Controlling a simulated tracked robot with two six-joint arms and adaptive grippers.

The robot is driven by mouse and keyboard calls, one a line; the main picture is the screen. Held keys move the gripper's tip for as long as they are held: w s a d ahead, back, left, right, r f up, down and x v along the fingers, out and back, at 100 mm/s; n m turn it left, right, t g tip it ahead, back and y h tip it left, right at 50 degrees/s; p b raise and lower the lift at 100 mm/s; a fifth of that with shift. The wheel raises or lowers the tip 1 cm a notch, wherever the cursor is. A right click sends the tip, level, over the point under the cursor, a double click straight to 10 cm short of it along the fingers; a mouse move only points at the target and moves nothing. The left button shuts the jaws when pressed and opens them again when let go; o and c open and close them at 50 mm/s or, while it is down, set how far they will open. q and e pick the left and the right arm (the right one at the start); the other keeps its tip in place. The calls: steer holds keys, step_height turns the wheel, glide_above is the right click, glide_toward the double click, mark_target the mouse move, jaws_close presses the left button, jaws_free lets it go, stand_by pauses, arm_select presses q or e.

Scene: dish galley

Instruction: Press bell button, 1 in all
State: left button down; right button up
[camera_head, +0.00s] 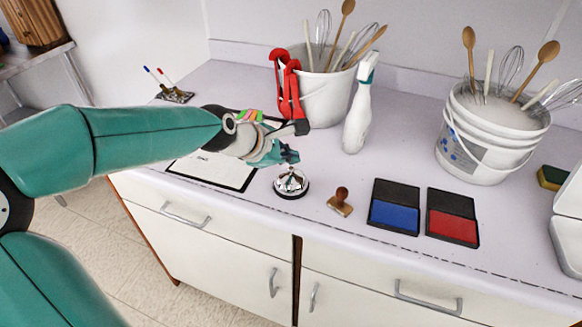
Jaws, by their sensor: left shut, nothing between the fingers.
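A silver call bell (290,182) with a black base stands on the light counter, near its front edge. My left gripper (292,156) is shut and empty. Its fingertips are just above the top of the bell; I cannot tell whether they touch the button, which the fingers partly hide. My right gripper is not in view.
A clipboard (213,171) lies under my left arm. A wooden stamp (340,202), a blue ink pad (394,215) and a red ink pad (452,226) lie right of the bell. Behind stand a spray bottle (357,120) and two utensil buckets (325,98) (480,160).

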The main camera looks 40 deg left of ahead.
mark_target(290, 170)
arm_select(q)
steer(key=shift+f, duration=0.15)
steer(key=shift+f, duration=0.25)
steer(key=shift+f+b, duration=0.5)
steer(key=shift+b, duration=0.05)
stand_by(0.7)
steer(key=shift+r, duration=0.1)
steer(key=shift+r+p, duration=0.85)
steer(key=shift+p, duration=0.25)
step_height(290, 170, up, 5)
steer(key=p, duration=0.5)
